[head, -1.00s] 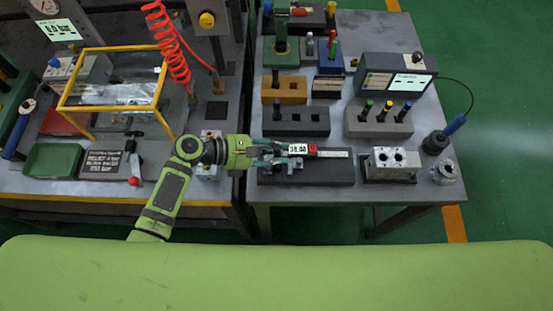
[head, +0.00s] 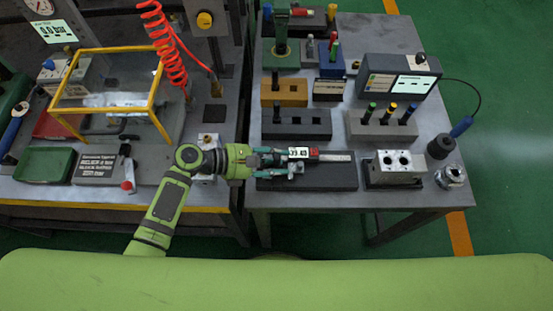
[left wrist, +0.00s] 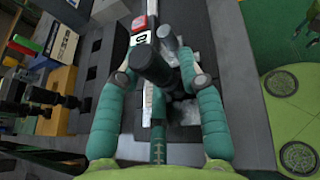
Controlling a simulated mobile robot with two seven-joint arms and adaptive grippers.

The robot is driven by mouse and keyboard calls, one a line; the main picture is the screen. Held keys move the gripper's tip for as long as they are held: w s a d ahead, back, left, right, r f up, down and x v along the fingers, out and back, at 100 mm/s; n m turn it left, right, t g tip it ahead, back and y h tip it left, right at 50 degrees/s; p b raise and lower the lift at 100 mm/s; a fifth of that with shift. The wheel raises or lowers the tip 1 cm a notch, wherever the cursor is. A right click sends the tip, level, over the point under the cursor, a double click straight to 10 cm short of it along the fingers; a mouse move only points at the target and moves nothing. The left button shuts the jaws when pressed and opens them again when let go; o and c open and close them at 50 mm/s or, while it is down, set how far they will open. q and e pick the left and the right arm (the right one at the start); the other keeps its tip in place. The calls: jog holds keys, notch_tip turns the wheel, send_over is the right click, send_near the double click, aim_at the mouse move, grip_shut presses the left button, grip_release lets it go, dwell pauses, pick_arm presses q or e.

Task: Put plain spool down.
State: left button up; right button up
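The plain spool (left wrist: 150,66) seems to be the short dark cylinder between the fingertips of my left gripper (left wrist: 155,72) in the left wrist view. The teal fingers lie on both sides of it and appear to touch it. In the head view my left gripper (head: 284,157) reaches in low over the front of the right table, and its fingers mostly hide the spool. A caliper with a white display and red mark (head: 303,154) lies right by the fingertips, above a long dark block (head: 340,172). My right gripper is out of view.
A silver valve block (head: 395,168) stands right of the dark block, with a black cup and metal fitting (head: 451,177) beyond. A dark slotted block (head: 296,124), an ochre block (head: 284,92) and a grey rack (head: 382,127) stand behind. Little table is bare.

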pick_arm(q)
jog(key=shift+r, duration=0.25)
jog(key=b+v, duration=0.1)
jog(key=v, duration=1.1)
